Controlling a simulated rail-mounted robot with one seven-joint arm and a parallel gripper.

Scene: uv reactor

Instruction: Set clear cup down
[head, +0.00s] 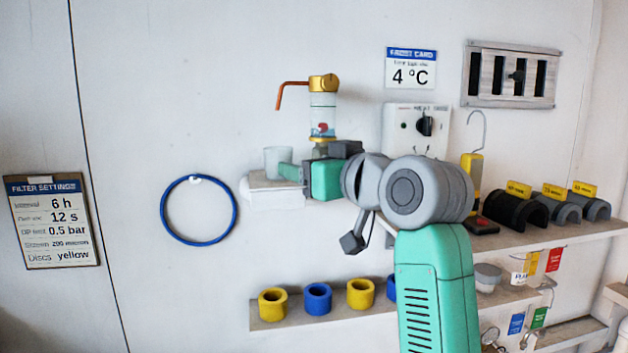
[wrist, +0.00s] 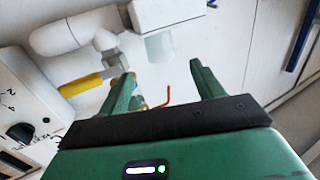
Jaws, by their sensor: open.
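The clear cup (head: 277,160) stands upright on the left part of a small pale ledge (head: 262,182) on the wall. In the wrist view the clear cup (wrist: 159,47) appears upside down against the ledge (wrist: 155,13), just beyond my fingertips. My gripper (head: 290,173) is at the right of the cup, pointing left. In the wrist view my gripper (wrist: 161,68) has its two green fingers spread, with a visible gap on both sides of the cup and nothing held. In the head view a finger overlaps the cup's lower right edge.
A clear filter housing (head: 323,112) with brass cap and copper spout stands close above my gripper. A yellow-handled valve (wrist: 82,85) sits beside the ledge in the wrist view. A lower shelf holds yellow and blue rings (head: 318,299). A blue hoop (head: 163,222) hangs left; the wall around it is clear.

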